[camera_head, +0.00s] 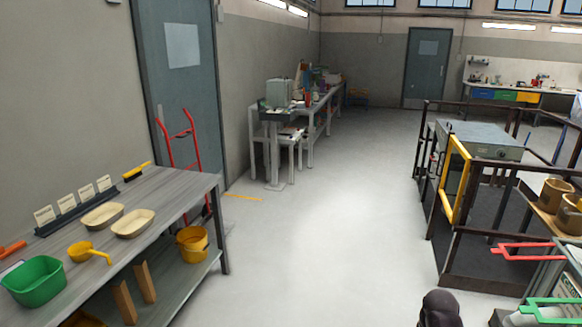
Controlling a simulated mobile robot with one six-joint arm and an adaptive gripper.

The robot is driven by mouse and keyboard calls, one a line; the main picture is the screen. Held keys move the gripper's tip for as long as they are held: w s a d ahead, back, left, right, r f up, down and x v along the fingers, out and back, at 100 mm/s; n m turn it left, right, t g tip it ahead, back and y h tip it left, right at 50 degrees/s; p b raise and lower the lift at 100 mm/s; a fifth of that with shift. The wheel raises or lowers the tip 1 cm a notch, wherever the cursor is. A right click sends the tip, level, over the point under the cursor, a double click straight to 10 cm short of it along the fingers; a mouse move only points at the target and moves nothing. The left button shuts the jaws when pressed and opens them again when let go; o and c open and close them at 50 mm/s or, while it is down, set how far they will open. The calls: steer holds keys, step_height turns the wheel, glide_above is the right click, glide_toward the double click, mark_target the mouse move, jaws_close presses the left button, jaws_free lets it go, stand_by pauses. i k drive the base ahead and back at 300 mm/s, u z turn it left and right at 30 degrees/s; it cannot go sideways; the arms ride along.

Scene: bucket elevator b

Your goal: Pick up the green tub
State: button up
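The green tub (36,284) stands upright on the grey workbench (178,188) at the lower left, near the bench's front edge. It is open at the top and looks empty. Nothing touches it from above. A dark rounded shape (440,308) at the bottom edge may be part of my arm, well to the right of the tub. No gripper fingers show.
A yellow scoop (88,253), cream trays (132,223) and an orange-handled item (12,249) lie near the tub. A yellow bucket (192,244) stands on the lower shelf. Dark railings (434,225) stand at right. The middle floor is clear.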

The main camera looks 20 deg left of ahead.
mark_target(32, 285)
steer(key=z, duration=0.05)
steer(key=i, duration=2)
steer(key=u, duration=0.25)
steer(key=k, duration=0.15)
steer(key=u, duration=2.9)
